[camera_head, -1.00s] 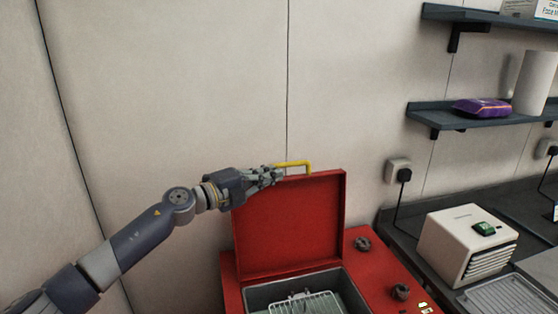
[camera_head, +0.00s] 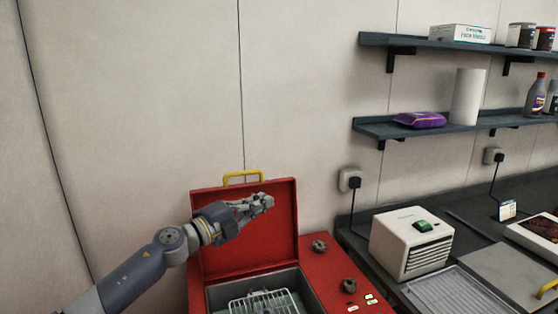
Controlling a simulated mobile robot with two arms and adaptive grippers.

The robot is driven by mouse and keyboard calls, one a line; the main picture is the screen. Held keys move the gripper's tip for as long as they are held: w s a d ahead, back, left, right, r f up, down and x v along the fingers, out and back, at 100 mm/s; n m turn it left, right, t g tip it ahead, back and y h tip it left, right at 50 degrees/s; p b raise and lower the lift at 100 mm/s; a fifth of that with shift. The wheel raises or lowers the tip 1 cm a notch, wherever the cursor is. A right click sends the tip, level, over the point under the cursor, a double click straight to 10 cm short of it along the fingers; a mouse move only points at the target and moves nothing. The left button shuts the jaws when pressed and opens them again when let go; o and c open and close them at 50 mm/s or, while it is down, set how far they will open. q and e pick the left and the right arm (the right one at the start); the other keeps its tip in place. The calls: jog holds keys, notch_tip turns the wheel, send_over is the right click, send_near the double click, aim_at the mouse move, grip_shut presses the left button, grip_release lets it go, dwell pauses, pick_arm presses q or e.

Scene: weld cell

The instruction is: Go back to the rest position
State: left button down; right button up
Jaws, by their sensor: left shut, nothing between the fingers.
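My left gripper (camera_head: 257,204) is shut with nothing in it. It is in front of the raised red lid (camera_head: 262,240), a little below the lid's yellow handle (camera_head: 243,177) and apart from it. The lid stands open and upright at the back of a red machine (camera_head: 325,262). A wire basket (camera_head: 262,303) shows in the machine's open grey well at the bottom edge. My right gripper is not in view.
A dark counter (camera_head: 366,222) on the right holds a white box with a green switch (camera_head: 411,242) and a metal tray (camera_head: 459,293). Wall shelves (camera_head: 440,124) carry a paper roll (camera_head: 467,97) and a purple pack (camera_head: 419,120). The wall at left is bare.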

pick_arm(q)
jog(key=s+a+f+n+y, duration=0.4)
jog(key=s+f+n, duration=0.2)
jog(key=f+n, duration=0.15)
jog(key=s+a+f+n+y, duration=0.3)
jog(key=s+f+n+y, duration=0.25)
jog(key=f+n, duration=0.2)
jog(key=s+a+f+n+y, duration=0.4)
jog(key=s+f+n, duration=0.2)
jog(key=f, duration=0.2)
jog(key=s+a+f+n+g, duration=0.1)
jog(key=s+a+f+g, duration=0.2)
jog(key=s, duration=0.7)
jog(key=s+a+f+n+g, duration=0.1)
jog(key=s+f+n+g, duration=0.3)
jog(key=s, duration=0.6)
jog(key=s+a+f+m+g, duration=0.15)
jog(key=s+f, duration=0.35)
jog(key=s, duration=0.5)
notch_tip(320, 180, down, 27)
jog(key=g+b, duration=0.2)
jog(key=s+a+f+g+b, duration=0.1)
jog(key=s+a+f, duration=0.1)
jog(key=s+f, duration=1.6)
jog(key=shift+a+f+y, duration=0.2)
jog(key=shift+a+y, duration=0.15)
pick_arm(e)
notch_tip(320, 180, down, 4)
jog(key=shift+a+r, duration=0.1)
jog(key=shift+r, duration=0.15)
